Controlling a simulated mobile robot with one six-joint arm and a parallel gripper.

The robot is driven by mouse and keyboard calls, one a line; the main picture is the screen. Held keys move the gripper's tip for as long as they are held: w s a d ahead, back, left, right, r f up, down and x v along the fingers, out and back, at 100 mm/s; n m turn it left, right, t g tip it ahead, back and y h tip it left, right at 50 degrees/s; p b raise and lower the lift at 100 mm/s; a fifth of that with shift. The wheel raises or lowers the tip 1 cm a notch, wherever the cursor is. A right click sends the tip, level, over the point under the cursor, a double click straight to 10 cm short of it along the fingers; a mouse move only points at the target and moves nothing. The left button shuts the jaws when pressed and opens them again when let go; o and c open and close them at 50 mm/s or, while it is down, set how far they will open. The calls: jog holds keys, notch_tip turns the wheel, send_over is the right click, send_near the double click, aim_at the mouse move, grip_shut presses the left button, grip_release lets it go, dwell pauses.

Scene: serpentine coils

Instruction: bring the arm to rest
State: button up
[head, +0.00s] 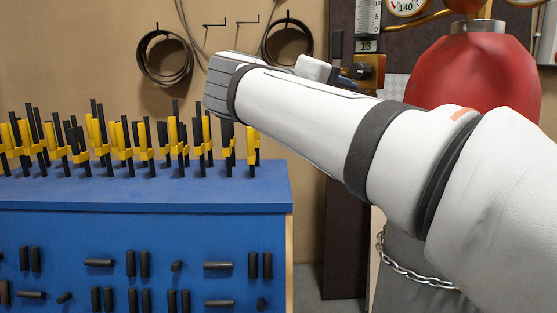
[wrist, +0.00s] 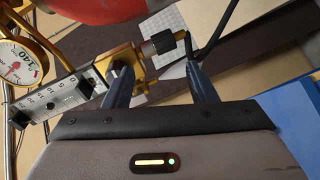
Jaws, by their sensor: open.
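My arm (head: 310,115) reaches from the lower right to the upper left in the head view, with its dark end cap near the coils on the wall. My gripper (wrist: 157,72) shows in the wrist view with its two blue-grey fingers apart and nothing held between them. In the head view, part of my gripper (head: 354,72) shows behind the arm, close to a brass fitting (head: 372,75). In the wrist view the brass fitting (wrist: 128,58) and a black knob (wrist: 158,46) lie beyond and around the fingertips. I cannot tell whether the fingers touch them.
A flow meter (wrist: 68,95) and a round gauge (wrist: 20,62) are left of the fingers. A red tank (head: 480,75) stands behind the arm, with a chain (head: 425,278) below. A blue bench (head: 150,190) bears several yellow-and-black clamps (head: 125,140). Hose coils (head: 165,58) hang on the wall.

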jog(key=s+d+f+g+y+p, duration=0.25)
jog(key=d+f+p, duration=0.2)
jog(key=f, duration=0.35)
jog(key=s+f+m+g+y+p, duration=0.5)
jog(key=s+f+y+p, duration=0.4)
jog(key=s+f, duration=0.6)
notch_tip(320, 180, down, 3)
jog(key=shift+a+f+y, duration=0.1)
jog(key=shift+a+y, duration=0.25)
jog(key=shift+s+g, duration=0.1)
jog(key=shift+g, duration=0.15)
jog(key=shift+c, duration=0.4)
